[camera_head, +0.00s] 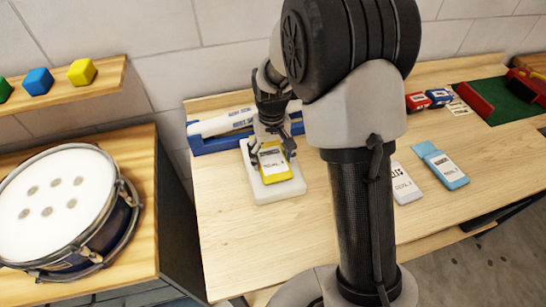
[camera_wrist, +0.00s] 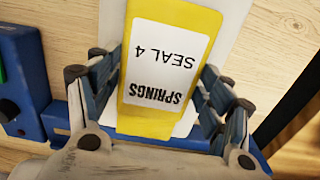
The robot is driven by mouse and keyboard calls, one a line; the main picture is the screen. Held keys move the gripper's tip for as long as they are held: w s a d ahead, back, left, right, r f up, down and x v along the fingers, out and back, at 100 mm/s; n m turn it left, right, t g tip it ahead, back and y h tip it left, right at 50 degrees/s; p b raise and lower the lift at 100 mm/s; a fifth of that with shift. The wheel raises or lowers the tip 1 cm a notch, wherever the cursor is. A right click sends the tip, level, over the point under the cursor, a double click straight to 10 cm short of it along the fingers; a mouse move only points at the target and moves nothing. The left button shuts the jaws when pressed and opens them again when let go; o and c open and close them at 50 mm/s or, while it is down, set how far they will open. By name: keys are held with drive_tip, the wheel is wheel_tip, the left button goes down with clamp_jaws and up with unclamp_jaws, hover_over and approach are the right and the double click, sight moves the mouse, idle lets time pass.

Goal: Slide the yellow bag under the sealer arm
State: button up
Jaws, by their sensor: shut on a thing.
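The yellow bag (camera_head: 283,177) has a white label; in the wrist view the bag (camera_wrist: 195,20) reads "SPRINGS SEAL 4". It is on or just over a white plate (camera_head: 262,192) in front of the sealer. My gripper (camera_head: 272,156) is shut on the bag, its fingers along both sides, as the wrist view (camera_wrist: 155,75) also shows. The sealer has a blue base (camera_head: 208,146) and a white arm (camera_head: 226,122) lying along its top, behind the bag. Part of the sealer is hidden by my gripper. I cannot tell the gap under the arm.
A white bag (camera_head: 406,188) and a blue bag (camera_head: 446,169) lie to the right, past my arm. Small red (camera_head: 417,102) and blue (camera_head: 439,97) boxes and a green mat (camera_head: 512,105) are at the back right. A drum (camera_head: 55,205) stands left. The bench (camera_head: 230,240) is clear in front.

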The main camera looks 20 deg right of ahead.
sight(267, 144)
drive_tip(key=shift+w+p, duration=0.9)
drive_tip(key=shift+w, duration=2.1)
drive_tip(key=o, duration=1.1)
drive_tip(key=shift+o, duration=0.2)
wheel_tip(267, 144, up, 12)
drive_tip(key=shift+s+f, duration=0.1)
